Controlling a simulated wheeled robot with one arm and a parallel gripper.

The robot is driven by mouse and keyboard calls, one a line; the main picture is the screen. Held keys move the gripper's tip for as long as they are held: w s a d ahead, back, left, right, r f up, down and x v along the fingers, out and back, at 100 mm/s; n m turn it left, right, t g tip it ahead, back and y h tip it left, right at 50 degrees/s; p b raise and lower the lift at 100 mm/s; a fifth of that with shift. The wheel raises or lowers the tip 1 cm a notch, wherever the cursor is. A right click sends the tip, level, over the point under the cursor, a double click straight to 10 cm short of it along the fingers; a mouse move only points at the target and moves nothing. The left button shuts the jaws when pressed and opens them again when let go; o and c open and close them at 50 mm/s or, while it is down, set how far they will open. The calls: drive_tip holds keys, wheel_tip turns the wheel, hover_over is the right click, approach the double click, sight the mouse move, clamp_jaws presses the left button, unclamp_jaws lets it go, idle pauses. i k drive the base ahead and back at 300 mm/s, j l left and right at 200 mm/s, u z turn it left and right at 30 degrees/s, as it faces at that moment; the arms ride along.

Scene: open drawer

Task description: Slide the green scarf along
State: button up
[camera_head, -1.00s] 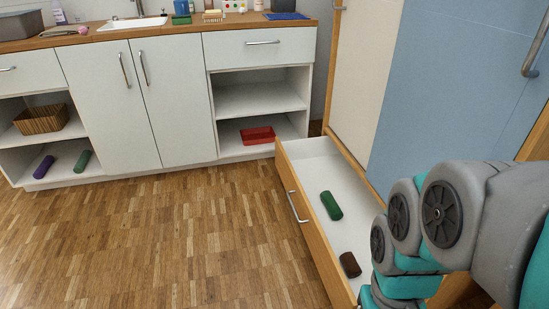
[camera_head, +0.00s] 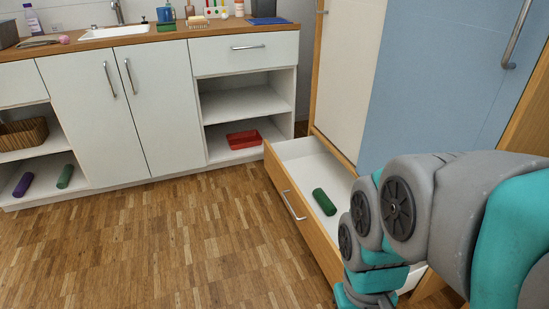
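A dark green rolled scarf (camera_head: 324,201) lies in the open drawer (camera_head: 300,222) of the wooden cabinet, on its white floor. A lighter green roll (camera_head: 65,176) lies on the bottom shelf of the white counter at the far left, beside a purple roll (camera_head: 23,184). My arm reaches in from the right and covers the near part of the drawer. My gripper is outside the picture, below the bottom edge.
A red tray (camera_head: 244,139) sits on the low shelf of the counter (camera_head: 175,115). A wicker basket (camera_head: 24,133) is on the left shelf. The drawer front with its handle (camera_head: 293,205) juts out over the floor. The wood floor (camera_head: 160,240) at left is clear.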

sight(320, 197)
drive_tip(key=i+j+z, duration=0.3)
drive_tip(key=i+j, duration=0.3)
drive_tip(key=i+j+z, duration=0.3)
drive_tip(key=i+j, duration=0.25)
drive_tip(key=j, duration=0.15)
drive_tip(key=z, duration=0.7)
